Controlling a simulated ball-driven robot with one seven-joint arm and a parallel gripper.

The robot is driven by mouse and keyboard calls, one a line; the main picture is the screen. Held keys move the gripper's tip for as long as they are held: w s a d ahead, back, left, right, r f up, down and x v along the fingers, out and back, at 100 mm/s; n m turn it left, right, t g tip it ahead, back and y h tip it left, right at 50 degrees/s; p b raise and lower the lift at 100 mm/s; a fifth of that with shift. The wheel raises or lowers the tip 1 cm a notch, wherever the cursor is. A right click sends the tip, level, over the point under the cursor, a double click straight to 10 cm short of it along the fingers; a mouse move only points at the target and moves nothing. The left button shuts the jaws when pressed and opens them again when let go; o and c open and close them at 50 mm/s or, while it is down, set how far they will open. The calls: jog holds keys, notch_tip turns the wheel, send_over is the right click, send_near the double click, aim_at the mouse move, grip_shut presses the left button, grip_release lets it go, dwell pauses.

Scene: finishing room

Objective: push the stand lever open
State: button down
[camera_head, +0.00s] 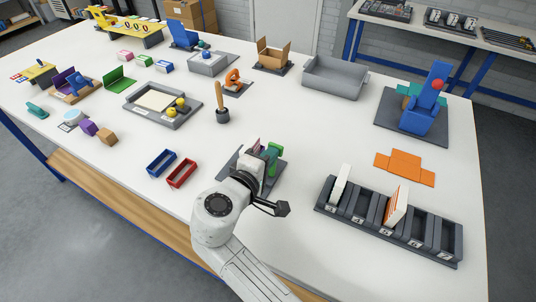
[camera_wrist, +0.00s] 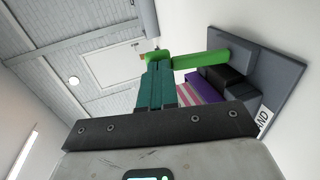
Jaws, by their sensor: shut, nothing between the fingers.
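The stand (camera_wrist: 268,75) is a dark grey plate with a white label on which "AND" can be read, at the right of the wrist view. A bright green lever (camera_wrist: 202,61) reaches left from it. My gripper (camera_wrist: 157,68) shows as closed teal fingers on a dark bar; they hold nothing. In the picture the fingertips lie at the left end of the lever; I cannot tell whether they touch. In the head view the stand's plate (camera_head: 232,163) lies at the table's front middle, with green parts (camera_head: 273,153) above it. My wrist hides much of it.
A blue tray (camera_head: 161,162) and a red tray (camera_head: 181,173) lie left; a slotted dark rack (camera_head: 375,226) stands right.

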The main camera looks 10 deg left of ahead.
aim_at(277, 144)
jog(key=shift+w+r, duration=0.25)
jog(key=shift+r, duration=0.05)
jog(key=shift+w+d+f, duration=0.2)
jog(key=shift+w+d, duration=0.1)
jog(key=shift+w, duration=0.2)
jog(key=shift+b+x, duration=0.3)
jog(key=shift+x, duration=0.75)
jog(key=shift+w+r, duration=0.1)
jog(key=shift+r, duration=0.15)
